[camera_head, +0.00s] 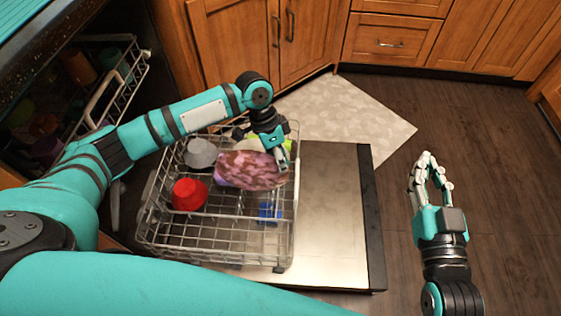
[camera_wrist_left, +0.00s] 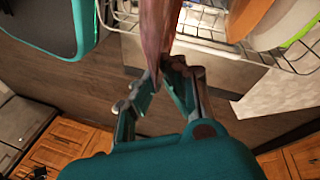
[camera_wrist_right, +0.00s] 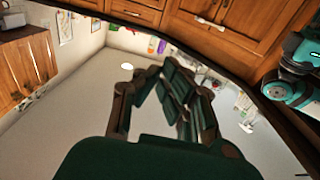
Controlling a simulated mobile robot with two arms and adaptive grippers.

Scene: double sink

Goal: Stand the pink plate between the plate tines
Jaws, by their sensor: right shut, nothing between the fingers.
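The pink plate (camera_head: 250,170), mottled pink and purple, is over the lower dishwasher rack (camera_head: 215,228), tilted, with its broad face towards the head camera. In the left wrist view the plate (camera_wrist_left: 158,32) shows nearly edge-on, its rim between the fingertips. My left gripper (camera_head: 282,160) is shut on the plate's right edge; its fingers also show in the left wrist view (camera_wrist_left: 168,72). The plate hides the tines under it, so I cannot tell whether it sits between them. My right gripper (camera_head: 428,165) is shut and empty, over the floor at right.
A red cup (camera_head: 188,194) and a grey cup (camera_head: 200,153) are in the rack's left part. A yellow-green item (camera_head: 250,144) is behind the plate and a blue item (camera_head: 268,212) in front. The open door (camera_head: 335,220) has bare room right of the rack. Wooden cabinets (camera_head: 390,42) stand behind.

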